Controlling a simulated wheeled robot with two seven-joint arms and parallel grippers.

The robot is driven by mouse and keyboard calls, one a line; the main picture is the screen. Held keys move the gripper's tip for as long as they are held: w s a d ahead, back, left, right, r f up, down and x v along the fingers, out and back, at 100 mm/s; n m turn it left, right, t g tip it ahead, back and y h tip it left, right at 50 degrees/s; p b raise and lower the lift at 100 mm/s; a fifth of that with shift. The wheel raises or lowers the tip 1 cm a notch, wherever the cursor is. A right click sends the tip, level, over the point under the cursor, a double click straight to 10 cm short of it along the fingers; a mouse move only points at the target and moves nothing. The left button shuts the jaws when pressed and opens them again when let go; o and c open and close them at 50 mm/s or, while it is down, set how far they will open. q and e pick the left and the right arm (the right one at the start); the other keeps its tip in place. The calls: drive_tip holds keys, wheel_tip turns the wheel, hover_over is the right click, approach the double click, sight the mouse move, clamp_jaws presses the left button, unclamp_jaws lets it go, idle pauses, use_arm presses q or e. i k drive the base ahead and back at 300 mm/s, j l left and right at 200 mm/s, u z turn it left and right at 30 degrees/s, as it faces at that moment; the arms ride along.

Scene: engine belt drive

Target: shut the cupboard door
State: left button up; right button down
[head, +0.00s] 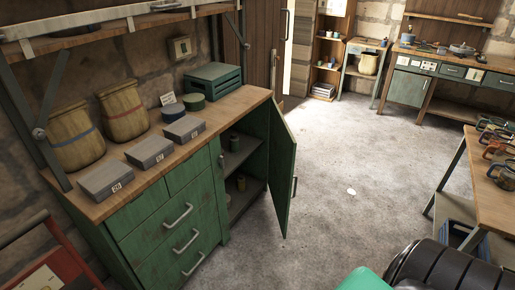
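The green cupboard door (283,172) stands open, swung out from the right end of the green cabinet. It has a vertical metal handle (294,188) on its outer face near the free edge. The open cupboard shows a shelf (238,150) with small cans on it and on the floor below. Neither of my grippers shows in the head view.
Drawers (170,225) with handles fill the cabinet's left part. Grey boxes, sacks and a green crate (214,80) stand on its wooden top (150,180). A workbench (495,195) is at the right. The concrete floor (335,160) beside the door is clear.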

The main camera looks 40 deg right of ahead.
sight(282, 143)
drive_tip(key=i+l, duration=0.15)
drive_tip(key=l, duration=0.3)
drive_tip(key=i+l+z, duration=0.1)
drive_tip(key=l, duration=0.35)
drive_tip(key=i+l, duration=0.2)
drive_tip(key=l, duration=0.3)
drive_tip(key=i+l, duration=0.15)
drive_tip(key=l, duration=0.3)
drive_tip(key=i+l+z, duration=0.1)
drive_tip(key=l, duration=0.35)
drive_tip(key=i+l, duration=0.25)
drive_tip(key=l, duration=0.15)
drive_tip(key=i+l, duration=0.2)
drive_tip(key=l, duration=0.25)
drive_tip(key=i+l+z, duration=0.1)
drive_tip(key=l, duration=0.35)
drive_tip(key=i, duration=0.05)
